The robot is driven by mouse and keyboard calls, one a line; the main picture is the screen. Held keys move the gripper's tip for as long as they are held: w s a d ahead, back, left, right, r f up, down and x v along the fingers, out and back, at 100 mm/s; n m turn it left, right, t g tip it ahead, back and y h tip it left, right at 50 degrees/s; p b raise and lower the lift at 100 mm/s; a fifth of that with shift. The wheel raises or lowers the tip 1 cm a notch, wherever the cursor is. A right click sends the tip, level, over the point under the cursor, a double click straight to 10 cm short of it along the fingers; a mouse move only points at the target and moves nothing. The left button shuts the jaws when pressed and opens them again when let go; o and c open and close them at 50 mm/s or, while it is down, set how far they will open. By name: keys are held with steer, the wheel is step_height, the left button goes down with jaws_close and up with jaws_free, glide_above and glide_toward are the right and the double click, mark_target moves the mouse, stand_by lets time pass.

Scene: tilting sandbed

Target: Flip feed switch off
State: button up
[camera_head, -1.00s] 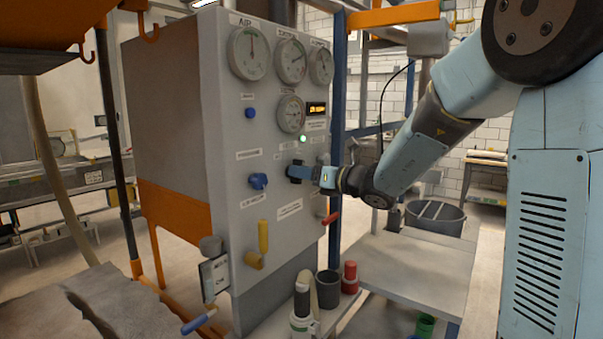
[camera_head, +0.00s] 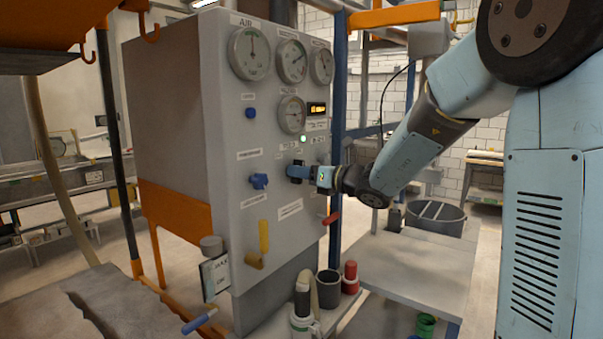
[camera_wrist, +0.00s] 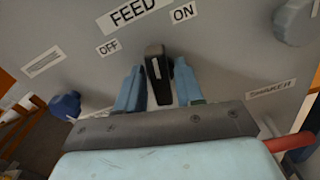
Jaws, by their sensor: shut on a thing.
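The feed switch (camera_wrist: 155,72) is a black knob with a white line, below a FEED label (camera_wrist: 140,10) in the wrist view. An OFF label (camera_wrist: 108,48) is to its upper left and an ON label (camera_wrist: 183,12) to its upper right. The knob's top end points between the two labels. My gripper (camera_wrist: 158,82) has one blue finger on each side of the knob and is shut on it. In the head view my gripper (camera_head: 292,172) is against the grey panel front and hides the switch.
The grey panel (camera_head: 235,200) carries gauges, a blue knob (camera_head: 259,181), a yellow handle (camera_head: 263,238) and a red lever (camera_head: 331,218) below my gripper. In the wrist view, another grey-blue knob (camera_wrist: 293,22) is at upper right. Cups and a bottle stand below the panel.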

steer(key=shift+d, duration=0.1)
steer(key=n, duration=0.9)
steer(key=shift+s+f, duration=0.1)
steer(key=shift+f, duration=0.05)
steer(key=shift+n, duration=0.4)
steer(key=o, duration=0.8)
steer(key=shift+c, duration=0.2)
steer(key=v, duration=1.3)
steer(key=shift+s+d, duration=0.2)
steer(key=shift+s, duration=0.1)
